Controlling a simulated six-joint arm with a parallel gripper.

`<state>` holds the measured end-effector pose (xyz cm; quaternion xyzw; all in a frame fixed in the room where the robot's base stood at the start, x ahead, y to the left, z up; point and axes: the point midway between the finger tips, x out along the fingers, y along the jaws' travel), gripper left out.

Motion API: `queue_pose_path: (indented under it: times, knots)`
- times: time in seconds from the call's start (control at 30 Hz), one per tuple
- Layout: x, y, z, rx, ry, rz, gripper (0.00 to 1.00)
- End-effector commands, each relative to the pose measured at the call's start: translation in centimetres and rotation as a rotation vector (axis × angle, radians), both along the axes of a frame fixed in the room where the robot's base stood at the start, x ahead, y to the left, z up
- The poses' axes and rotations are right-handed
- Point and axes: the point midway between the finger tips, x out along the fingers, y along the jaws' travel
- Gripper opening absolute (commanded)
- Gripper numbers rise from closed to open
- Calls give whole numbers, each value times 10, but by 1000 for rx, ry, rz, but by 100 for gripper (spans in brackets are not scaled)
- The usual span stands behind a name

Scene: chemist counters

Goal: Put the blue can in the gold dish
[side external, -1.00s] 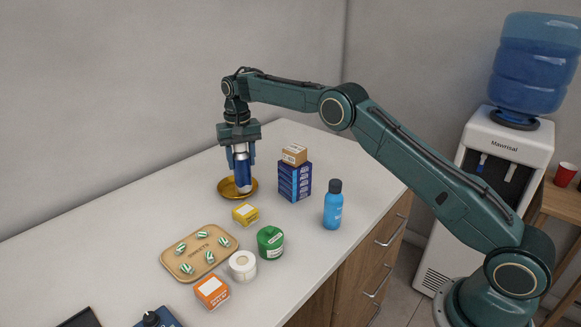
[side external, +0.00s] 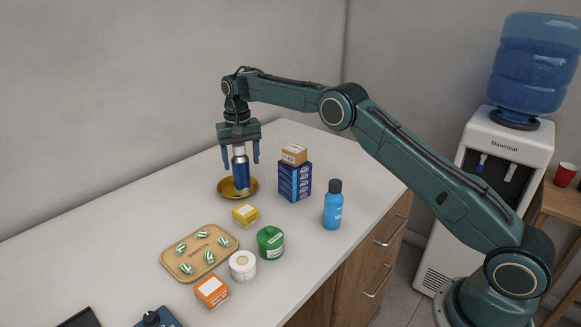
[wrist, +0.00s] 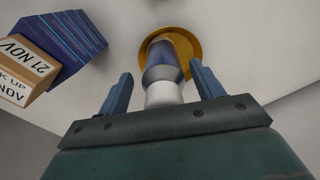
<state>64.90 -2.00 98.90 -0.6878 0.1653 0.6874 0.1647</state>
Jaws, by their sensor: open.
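The blue can (side external: 240,174), with a silver upper part, stands about upright in the gold dish (side external: 224,194) in the side view. In the wrist view the can (wrist: 167,72) covers much of the dish (wrist: 191,41), whose rim shows around its far end. My gripper (side external: 240,160) is open around the can's upper part, with one finger on each side. In the wrist view both fingers (wrist: 160,84) stand apart from the can, with gaps between.
Blue stacked boxes (side external: 294,184) with a small brown box (side external: 294,155) on top stand right of the dish. A yellow box (side external: 245,214) lies in front. A blue bottle (side external: 333,207), green tub (side external: 270,242), white jar (side external: 243,265), orange box (side external: 212,291) and sweets tray (side external: 168,264) stand nearer.

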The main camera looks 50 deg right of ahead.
Motion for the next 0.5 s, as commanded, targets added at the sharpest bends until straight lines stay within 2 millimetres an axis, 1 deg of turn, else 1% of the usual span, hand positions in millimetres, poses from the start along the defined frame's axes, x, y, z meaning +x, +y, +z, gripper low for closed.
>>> queue_pose_path:
  times: [0.5]
  knots:
    - [0, 0, 51, 1, -2, 0, 66]
